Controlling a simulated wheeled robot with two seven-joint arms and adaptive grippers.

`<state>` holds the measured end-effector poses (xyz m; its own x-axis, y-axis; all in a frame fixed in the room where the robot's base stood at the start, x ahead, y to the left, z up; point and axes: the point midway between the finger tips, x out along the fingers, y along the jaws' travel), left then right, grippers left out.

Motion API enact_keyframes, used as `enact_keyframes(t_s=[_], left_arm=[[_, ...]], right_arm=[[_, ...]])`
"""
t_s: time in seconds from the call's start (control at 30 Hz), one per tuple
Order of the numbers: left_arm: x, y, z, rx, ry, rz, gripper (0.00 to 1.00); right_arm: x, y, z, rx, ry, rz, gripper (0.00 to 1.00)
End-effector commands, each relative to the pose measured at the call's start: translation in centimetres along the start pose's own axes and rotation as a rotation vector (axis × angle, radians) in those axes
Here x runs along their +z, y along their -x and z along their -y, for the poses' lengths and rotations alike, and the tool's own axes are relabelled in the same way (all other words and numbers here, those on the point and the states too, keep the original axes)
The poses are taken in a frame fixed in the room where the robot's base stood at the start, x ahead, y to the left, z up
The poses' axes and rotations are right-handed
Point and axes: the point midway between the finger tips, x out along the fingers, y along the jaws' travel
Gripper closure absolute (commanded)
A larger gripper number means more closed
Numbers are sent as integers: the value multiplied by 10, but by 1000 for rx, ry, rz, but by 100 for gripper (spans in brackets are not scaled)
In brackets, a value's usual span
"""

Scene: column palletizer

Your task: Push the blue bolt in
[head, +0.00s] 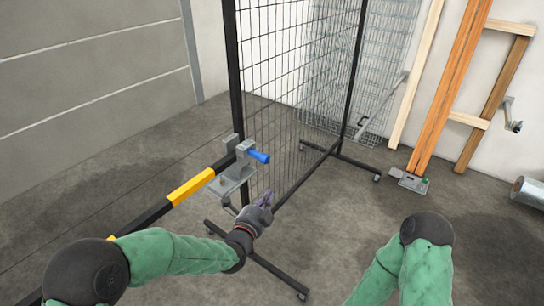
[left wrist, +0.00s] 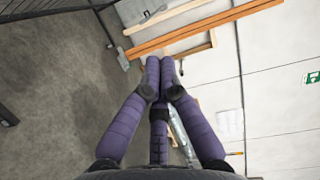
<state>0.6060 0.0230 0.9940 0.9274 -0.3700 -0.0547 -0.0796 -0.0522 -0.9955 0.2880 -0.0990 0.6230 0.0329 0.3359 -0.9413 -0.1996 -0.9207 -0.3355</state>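The blue bolt (head: 258,156) sticks out to the right from a grey metal latch bracket (head: 235,177) beside the black post of a mesh panel. My left gripper (head: 265,199), a dark hand with purple fingers, is below and slightly right of the bolt, apart from it in the picture. In the left wrist view its fingers (left wrist: 162,64) come together at the tips, with nothing seen between them. The bolt does not show in the left wrist view. My right arm shows at the lower right of the head view, but its gripper is out of view.
A yellow and black bar (head: 191,186) runs from the bracket to the lower left. The mesh panel (head: 290,80) stands on wheeled black feet. Wooden boards (head: 450,85) lean on the wall at right, and a metal cylinder (head: 528,191) lies at the right edge.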

Motion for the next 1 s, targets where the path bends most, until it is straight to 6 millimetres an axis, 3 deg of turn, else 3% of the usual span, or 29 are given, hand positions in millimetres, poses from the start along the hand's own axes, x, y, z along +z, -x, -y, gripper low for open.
enact_keyframes(t_s=[0.13,0.6,0.77,1.0], left_arm=[[-5,-1,18,-48,-68,-6,100],[-5,-5,20,-54,-79,-6,100],[-6,-22,20,-55,-79,-7,100],[-6,-63,21,-54,-78,-6,100]], right_arm=[[0,0,0,0,0,1,54],[1,-1,0,0,0,1,54],[0,-5,-2,0,0,1,54],[0,-15,-5,0,0,1,54]])
